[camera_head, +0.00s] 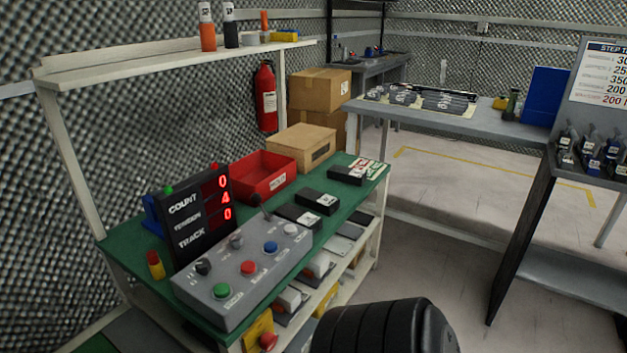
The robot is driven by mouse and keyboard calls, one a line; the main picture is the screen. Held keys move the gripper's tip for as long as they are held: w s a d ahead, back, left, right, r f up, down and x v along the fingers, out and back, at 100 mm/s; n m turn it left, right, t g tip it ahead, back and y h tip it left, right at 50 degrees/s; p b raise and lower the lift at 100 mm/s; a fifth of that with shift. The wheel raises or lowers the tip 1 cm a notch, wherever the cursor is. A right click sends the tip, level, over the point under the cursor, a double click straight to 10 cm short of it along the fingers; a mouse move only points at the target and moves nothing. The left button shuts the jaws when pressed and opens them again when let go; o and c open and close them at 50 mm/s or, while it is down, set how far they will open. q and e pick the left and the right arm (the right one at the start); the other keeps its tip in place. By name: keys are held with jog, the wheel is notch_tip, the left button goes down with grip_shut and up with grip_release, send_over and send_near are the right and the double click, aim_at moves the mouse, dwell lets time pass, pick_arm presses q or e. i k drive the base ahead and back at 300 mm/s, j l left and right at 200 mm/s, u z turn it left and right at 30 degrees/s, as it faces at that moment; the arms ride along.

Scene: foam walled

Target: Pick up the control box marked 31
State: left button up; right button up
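Three small black boxes with white labels stand in a row on the green bench top (128,254): a near one (290,212), a middle one (317,201) and a far one (347,175). Their label marks are too small to read, so I cannot tell which is the control box marked 31. A grey control panel (213,292) with coloured buttons and a lever sits at the bench's near end. Neither of my gripper's fingers shows. A black ribbed part of mine rises at the bottom centre.
A count display (199,208), a red bin (264,175) and a cardboard box (301,146) stand along the bench's back. A shelf (170,66) overhangs it. A grey table (455,120) and a dark stand (535,190) are to the right. Floor between them is clear.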

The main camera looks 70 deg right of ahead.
aim_at(293, 214)
jog(key=z, duration=0.45)
jog(key=j+z, duration=0.1)
jog(key=z, duration=0.75)
jog(key=j+z, duration=0.15)
jog(key=z, duration=0.7)
jog(key=k+j+z, duration=0.3)
jog(key=j, duration=0.15)
jog(key=i, duration=0.05)
